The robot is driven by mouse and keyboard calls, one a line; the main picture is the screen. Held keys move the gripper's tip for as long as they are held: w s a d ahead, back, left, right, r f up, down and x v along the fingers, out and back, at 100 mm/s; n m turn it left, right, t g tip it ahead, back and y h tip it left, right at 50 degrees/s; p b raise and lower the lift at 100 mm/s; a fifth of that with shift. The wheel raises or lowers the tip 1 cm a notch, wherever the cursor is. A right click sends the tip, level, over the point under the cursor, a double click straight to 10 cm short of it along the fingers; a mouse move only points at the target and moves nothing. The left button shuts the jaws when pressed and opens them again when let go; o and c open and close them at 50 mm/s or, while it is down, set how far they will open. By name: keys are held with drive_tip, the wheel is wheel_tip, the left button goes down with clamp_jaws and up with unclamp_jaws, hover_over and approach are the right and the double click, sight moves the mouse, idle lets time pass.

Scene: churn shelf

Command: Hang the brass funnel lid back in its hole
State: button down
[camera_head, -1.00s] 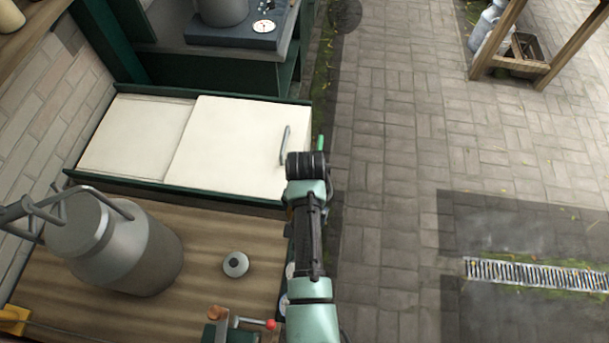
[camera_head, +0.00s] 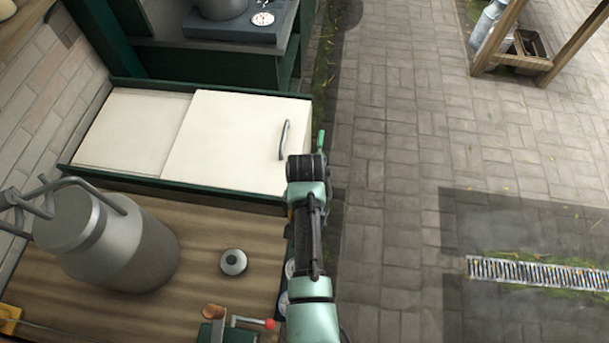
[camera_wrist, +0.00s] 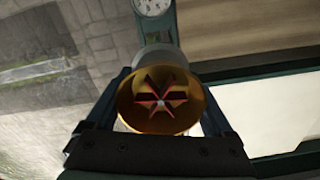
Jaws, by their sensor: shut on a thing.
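The brass funnel lid (camera_wrist: 128,105) shows in the wrist view as a gold round cup with a red cross-like shape inside. It sits between the two dark fingers of my gripper (camera_wrist: 160,92), which is shut on it. A pale grey rounded thing (camera_wrist: 160,55) shows just beyond the funnel, and I cannot tell what it is or whether they touch. In the head view my arm hides the gripper's fingers and the funnel. I cannot make out the hole in either view.
A large grey milk churn (camera_head: 135,250) and a small round knobbed thing (camera_head: 233,262) stand on the wooden counter (camera_head: 205,220). A cream panel with a handle (camera_head: 284,140) lies behind. A red-knobbed crank (camera_head: 268,324) is near my arm. Open paving (camera_head: 400,150) lies to the right.

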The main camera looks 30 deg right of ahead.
drive_tip(key=shift+f+b, duration=1.7)
drive_tip(key=shift+f, duration=0.65)
drive_tip(key=shift+f+b, duration=2.95)
drive_tip(key=shift+f, duration=0.95)
unclamp_jaws()
drive_tip(key=shift+r+p, duration=4.45)
drive_tip(key=shift+r, duration=0.05)
